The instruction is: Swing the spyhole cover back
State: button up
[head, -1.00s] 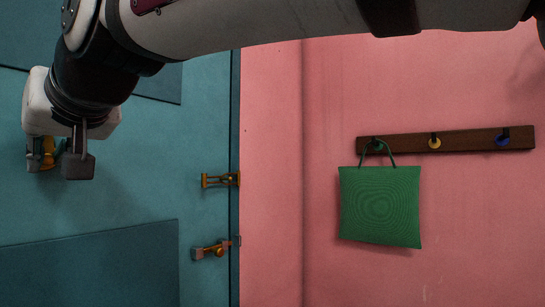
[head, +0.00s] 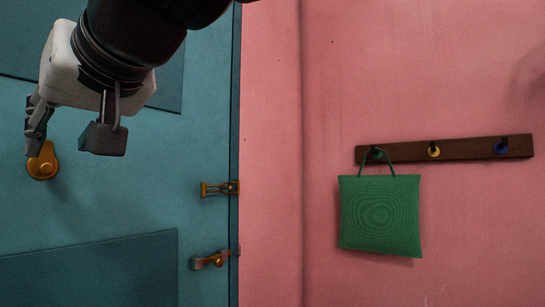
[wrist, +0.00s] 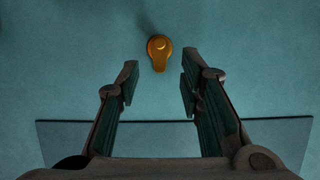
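The spyhole cover (head: 43,163) is a small brass, teardrop-shaped piece on the teal door (head: 130,205). In the head view its round part is low and its narrow end points up beside my gripper's left finger. In the wrist view the cover (wrist: 159,53) lies ahead of the fingertips, between their lines, with its narrow end toward me. My gripper (head: 72,130) is open and empty, its fingers wide apart in the wrist view (wrist: 158,85). It appears apart from the cover. Whether the spyhole lies under the cover cannot be seen.
A brass latch (head: 218,189) and a second bolt-like fitting (head: 212,260) sit at the door's right edge. On the pink wall, a green bag (head: 380,215) hangs from a dark hook rail (head: 465,148). The door around the cover is clear.

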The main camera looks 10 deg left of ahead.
jog(key=shift+v, duration=2.2)
jog(key=shift+w+f, duration=0.1)
jog(key=w+d+f+m+t+h, duration=0.1)
jog(key=w+d+f+m+h, duration=0.25)
jog(key=d+f, duration=0.75)
jog(key=w+d+f+m+h, duration=0.35)
jog(key=d+f, duration=0.45)
jog(key=d, duration=0.6)
jog(key=s+d+f+m+g+h, duration=0.1)
jog(key=s+d+f+m+h, duration=0.1)
jog(key=s+d+f, duration=0.3)
jog(key=s+d+f+m+g+h, duration=0.2)
jog(key=s+d+f, duration=0.3)
jog(key=d+f, duration=0.8)
jog(key=shift+d+f+m+h, duration=0.25)
jog(key=shift+f+m+h, duration=0.15)
jog(key=shift+m+h, duration=0.1)
